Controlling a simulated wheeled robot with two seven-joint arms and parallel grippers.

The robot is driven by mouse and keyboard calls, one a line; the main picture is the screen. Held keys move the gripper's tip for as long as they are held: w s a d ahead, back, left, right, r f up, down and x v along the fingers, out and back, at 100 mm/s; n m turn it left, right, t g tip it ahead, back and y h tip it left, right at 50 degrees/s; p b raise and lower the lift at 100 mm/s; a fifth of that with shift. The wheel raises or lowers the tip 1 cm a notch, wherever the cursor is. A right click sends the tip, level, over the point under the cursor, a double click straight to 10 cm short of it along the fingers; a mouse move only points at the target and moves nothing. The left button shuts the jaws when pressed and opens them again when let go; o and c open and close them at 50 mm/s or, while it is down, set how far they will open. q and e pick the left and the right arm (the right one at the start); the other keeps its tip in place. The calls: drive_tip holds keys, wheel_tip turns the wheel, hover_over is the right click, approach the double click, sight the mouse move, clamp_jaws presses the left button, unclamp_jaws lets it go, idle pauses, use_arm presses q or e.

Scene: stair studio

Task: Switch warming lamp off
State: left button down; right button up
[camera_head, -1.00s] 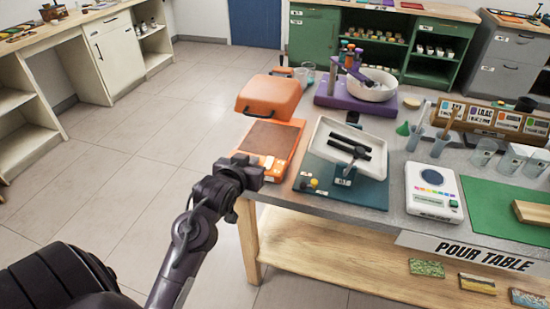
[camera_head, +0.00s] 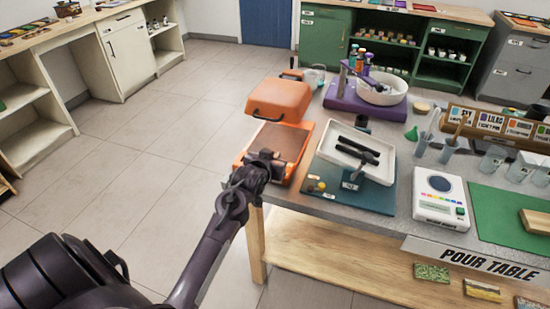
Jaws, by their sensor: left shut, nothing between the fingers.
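No part is plainly labelled as the warming lamp. An orange hinged device (camera_head: 278,99) stands at the table's left end, its lid raised over a dark flat plate (camera_head: 275,141). To its right, a teal base (camera_head: 375,198) carries a tilted white panel (camera_head: 374,173) with black bars, and has small yellow and dark knobs (camera_head: 316,185) at its front left. My left gripper (camera_head: 270,164) is shut and empty, in front of the orange device's front edge and left of the knobs. It hides part of that edge; I cannot tell whether it touches. My right gripper is out of view.
A white scale (camera_head: 440,203), a green mat (camera_head: 510,217) and a purple stand with a bowl (camera_head: 345,96) share the table. Cups stand along the back right. The floor left of the table (camera_head: 150,170) is clear.

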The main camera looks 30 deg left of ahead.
use_arm(q)
drive_tip(key=shift+w+f, duration=0.35)
drive_tip(key=shift+f, duration=0.5)
drive_tip(key=shift+a+r+p, duration=0.1)
drive_tip(key=shift+r+p, duration=0.05)
drive_tip(key=shift+p, duration=0.3)
drive_tip(key=shift+w+r+g+p, duration=0.2)
drive_tip(key=shift+g+p, duration=0.1)
drive_tip(key=shift+p, duration=0.45)
drive_tip(key=shift+f+b, duration=0.35)
drive_tip(key=shift+f, duration=0.2)
drive_tip(key=shift+s, duration=0.2)
drive_tip(key=shift+s+p, duration=0.4)
drive_tip(key=shift+p, duration=0.15)
drive_tip(key=shift+s+d+f, duration=0.1)
drive_tip(key=shift+s+d, duration=0.1)
